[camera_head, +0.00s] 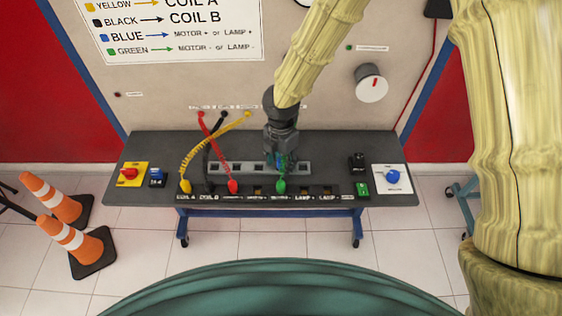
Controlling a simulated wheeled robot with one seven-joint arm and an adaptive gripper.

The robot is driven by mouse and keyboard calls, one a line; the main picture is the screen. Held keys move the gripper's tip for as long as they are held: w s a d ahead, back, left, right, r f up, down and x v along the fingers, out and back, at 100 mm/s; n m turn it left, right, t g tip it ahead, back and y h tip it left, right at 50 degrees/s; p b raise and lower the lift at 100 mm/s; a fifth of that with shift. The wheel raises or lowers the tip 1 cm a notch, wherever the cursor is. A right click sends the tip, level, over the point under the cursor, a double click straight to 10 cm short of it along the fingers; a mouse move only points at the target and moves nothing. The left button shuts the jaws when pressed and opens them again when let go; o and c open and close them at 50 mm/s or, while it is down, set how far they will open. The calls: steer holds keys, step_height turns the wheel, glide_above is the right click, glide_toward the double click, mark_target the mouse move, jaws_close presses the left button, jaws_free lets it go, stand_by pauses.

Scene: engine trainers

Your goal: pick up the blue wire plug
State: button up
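My gripper (281,155) points down over the dark panel table, just behind the green plug (281,186). It is small and dark in this view, and I cannot tell whether its fingers are open or shut. A blue-green bit of wire shows at the fingers, but no blue plug can be made out clearly. The blue plug may be hidden by my gripper. A red plug (232,186) and a yellow plug (185,186) stand in the front row to the left, with wires running up to the back board.
The panel table (130,187) also bears a red knob (129,173) on a yellow plate, a blue switch (157,177), a black block (357,161), a green switch (362,188) and a blue knob (392,177). Traffic cones (75,242) stand at left. A grey rail (222,167) runs behind the plugs.

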steer(key=c, duration=1)
steer(key=shift+r, duration=0.1)
